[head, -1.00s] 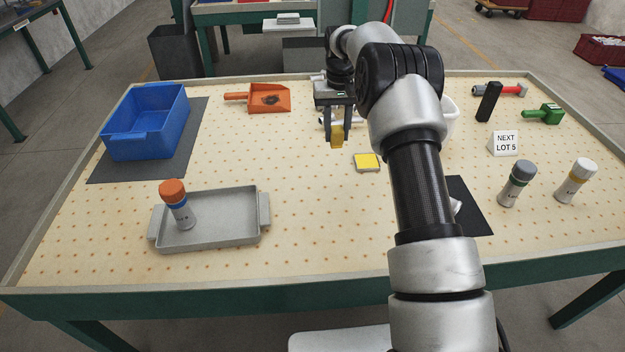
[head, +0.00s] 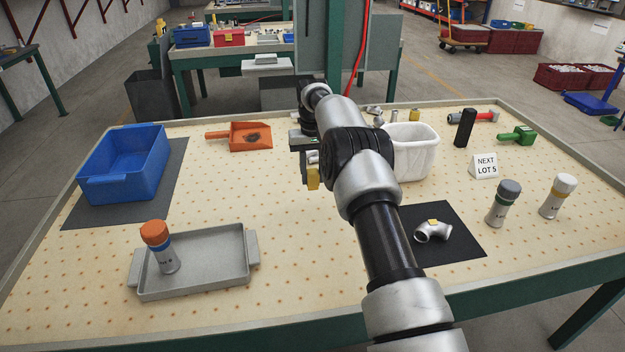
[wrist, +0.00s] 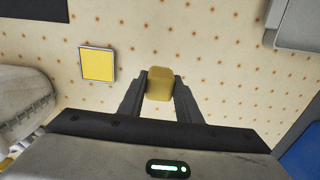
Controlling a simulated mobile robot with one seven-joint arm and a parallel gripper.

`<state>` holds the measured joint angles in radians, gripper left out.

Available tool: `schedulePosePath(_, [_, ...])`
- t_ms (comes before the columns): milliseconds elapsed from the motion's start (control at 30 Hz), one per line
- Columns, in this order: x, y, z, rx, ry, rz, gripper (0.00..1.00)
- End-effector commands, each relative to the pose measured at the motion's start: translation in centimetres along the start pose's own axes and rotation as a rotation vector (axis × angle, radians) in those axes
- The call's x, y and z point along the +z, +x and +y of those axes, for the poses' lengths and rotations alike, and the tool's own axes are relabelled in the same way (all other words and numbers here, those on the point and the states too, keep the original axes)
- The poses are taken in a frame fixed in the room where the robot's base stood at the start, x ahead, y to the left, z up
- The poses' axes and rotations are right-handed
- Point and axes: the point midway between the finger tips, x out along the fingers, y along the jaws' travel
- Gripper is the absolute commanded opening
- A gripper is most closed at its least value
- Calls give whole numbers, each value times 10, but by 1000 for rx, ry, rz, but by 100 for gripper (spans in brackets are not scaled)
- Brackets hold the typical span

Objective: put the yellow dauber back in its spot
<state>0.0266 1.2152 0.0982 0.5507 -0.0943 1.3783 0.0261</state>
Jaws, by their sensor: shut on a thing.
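My gripper (head: 313,170) is shut on a small yellow block, taken to be the yellow dauber (head: 313,179). It hangs over the pegboard table, left of the white bin. In the wrist view the dauber (wrist: 159,84) sits between the two fingertips (wrist: 160,92), with bare board around it. A flat square yellow pad with a grey rim (wrist: 97,64) lies beside it, to the left in that view and apart from it. My arm hides this pad in the head view. Whether the dauber touches the board is unclear.
The white bin (head: 418,155) stands close on the right. An orange scoop (head: 250,136), blue bin (head: 125,165), grey tray (head: 215,284) with an orange-topped bottle (head: 160,250), and two bottles (head: 498,212) stand farther off.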

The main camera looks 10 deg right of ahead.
Motion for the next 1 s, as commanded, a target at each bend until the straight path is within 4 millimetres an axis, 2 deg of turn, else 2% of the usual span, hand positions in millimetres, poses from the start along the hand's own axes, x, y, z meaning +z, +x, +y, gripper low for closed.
schedulePosePath(33, [1, 14, 0, 0, 0, -5, 13])
schedulePosePath(100, [1, 27, 0, 0, 1, -3, 13])
schedulePosePath(300, [0, 55, 0, -1, 1, -1, 13])
schedulePosePath(867, [0, 67, 0, 0, 0, 0, 13])
schedulePosePath(900, [0, 68, 0, 0, 0, 0, 32])
schedulePosePath(1000, [0, 67, 0, 0, 0, 0, 49])
